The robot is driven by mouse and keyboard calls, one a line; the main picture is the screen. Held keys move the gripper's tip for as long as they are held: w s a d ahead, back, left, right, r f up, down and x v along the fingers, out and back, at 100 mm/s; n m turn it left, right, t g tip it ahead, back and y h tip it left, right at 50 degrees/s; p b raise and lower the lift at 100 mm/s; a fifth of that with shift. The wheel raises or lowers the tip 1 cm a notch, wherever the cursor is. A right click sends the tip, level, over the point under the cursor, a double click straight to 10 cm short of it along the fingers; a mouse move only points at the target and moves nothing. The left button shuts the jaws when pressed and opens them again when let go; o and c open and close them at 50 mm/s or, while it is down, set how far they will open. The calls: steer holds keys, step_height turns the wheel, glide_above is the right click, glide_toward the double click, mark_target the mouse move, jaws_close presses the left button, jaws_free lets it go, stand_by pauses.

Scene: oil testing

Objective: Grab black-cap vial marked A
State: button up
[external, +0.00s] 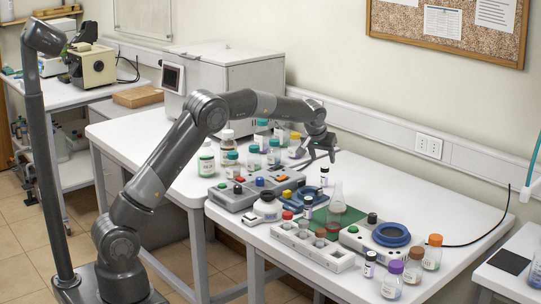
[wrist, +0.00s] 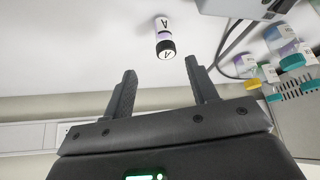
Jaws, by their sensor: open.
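A small vial with a black cap marked A and a white and purple label (wrist: 165,38) stands on the white table in the wrist view. It lies just beyond my open gripper (wrist: 160,68), between the lines of its two fingers and apart from both. In the external view my gripper (external: 328,149) is above the back of the table, and a black-cap vial (external: 324,177) stands just below it. That seems to be the same vial, but its letter is too small to read there. My gripper holds nothing.
Another black-cap vial (external: 370,263) stands at the table's front. A clear flask (external: 336,203), a white rack (external: 312,243) with vials, and a device with a blue ring (external: 391,235) stand nearby. Several teal-capped bottles (external: 254,156) are left of my gripper. Bare tabletop (external: 440,195) lies to the right.

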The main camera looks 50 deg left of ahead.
mark_target(324, 171)
steer(key=x, duration=0.5)
steer(key=shift+w+f, duration=0.1)
steer(key=shift+f, duration=0.1)
steer(key=x, duration=0.5)
steer(key=shift+a+f, duration=0.35)
steer(key=shift+a, duration=0.1)
steer(key=c, duration=1)
